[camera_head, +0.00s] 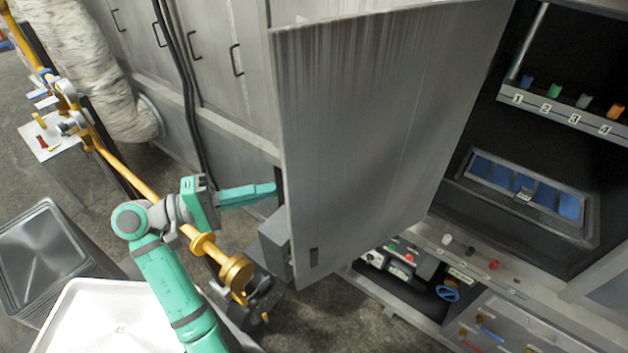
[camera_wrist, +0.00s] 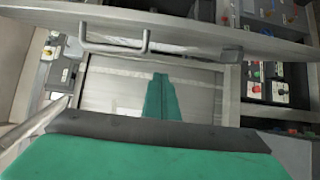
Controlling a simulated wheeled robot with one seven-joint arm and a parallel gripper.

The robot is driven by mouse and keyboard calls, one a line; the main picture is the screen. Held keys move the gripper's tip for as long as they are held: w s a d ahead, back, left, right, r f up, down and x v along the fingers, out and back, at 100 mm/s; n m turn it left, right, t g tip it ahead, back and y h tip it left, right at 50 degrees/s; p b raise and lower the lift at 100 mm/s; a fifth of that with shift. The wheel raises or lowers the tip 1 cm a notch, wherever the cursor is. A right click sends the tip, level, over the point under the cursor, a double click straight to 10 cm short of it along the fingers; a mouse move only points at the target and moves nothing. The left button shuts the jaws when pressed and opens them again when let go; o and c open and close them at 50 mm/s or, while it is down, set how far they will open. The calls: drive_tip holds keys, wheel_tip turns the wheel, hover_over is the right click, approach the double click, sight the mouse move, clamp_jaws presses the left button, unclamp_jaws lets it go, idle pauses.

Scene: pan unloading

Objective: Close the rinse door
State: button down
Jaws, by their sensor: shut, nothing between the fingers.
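The rinse door (camera_head: 370,130), a large grey metal panel with vertical streaks, stands swung open in the middle of the head view. My green gripper (camera_head: 274,189) is shut and empty at the door's left edge, pointing right. Its tip meets the edge in the picture; whether it touches the door or is partly behind it, I cannot tell. In the wrist view my gripper (camera_wrist: 160,82) points away from the camera below a grey panel with a U-shaped bar handle (camera_wrist: 115,48). I cannot tell for certain that this panel is the door.
The dark machine opening (camera_head: 470,140) lies right of the door, with a numbered shelf (camera_head: 565,115) and blue-windowed unit. Grey cabinets (camera_head: 225,100) stand behind my arm. A yellow pipe (camera_head: 140,185) passes by the arm. Trays (camera_head: 40,260) sit lower left. Control panels stand lower right.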

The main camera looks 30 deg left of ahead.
sight(317, 196)
drive_tip(key=w+d, duration=0.2)
drive_tip(key=d, duration=0.1)
drive_tip(key=w+d, duration=0.1)
drive_tip(key=d, duration=0.2)
drive_tip(key=w+d, duration=0.2)
drive_tip(key=d, duration=0.2)
drive_tip(key=shift+w, duration=0.3)
